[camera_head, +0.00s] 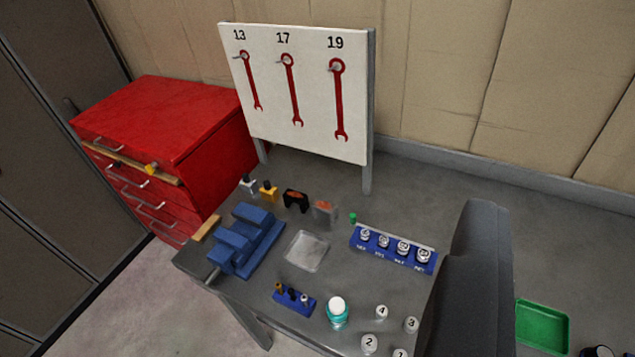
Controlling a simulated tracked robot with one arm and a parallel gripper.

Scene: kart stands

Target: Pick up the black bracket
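The black bracket (289,196) stands near the back edge of the grey table (335,285). It looks like a small arch with an orange-red patch on it. A grey block (322,209), also with an orange-red patch, is just to its right. A yellow piece (268,190) and a light grey piece (248,184) are to its left. No gripper fingers can be made out in this view. A large dark shape (478,285) hides the table's right side; I cannot tell whether it is part of me.
A blue stepped block (245,240), a clear tray (306,251), a blue rack (393,248) and a teal jar (337,316) are on the table. A tool board (300,120) rises behind it. A red cabinet (170,125) stands left, a green tray (542,326) right.

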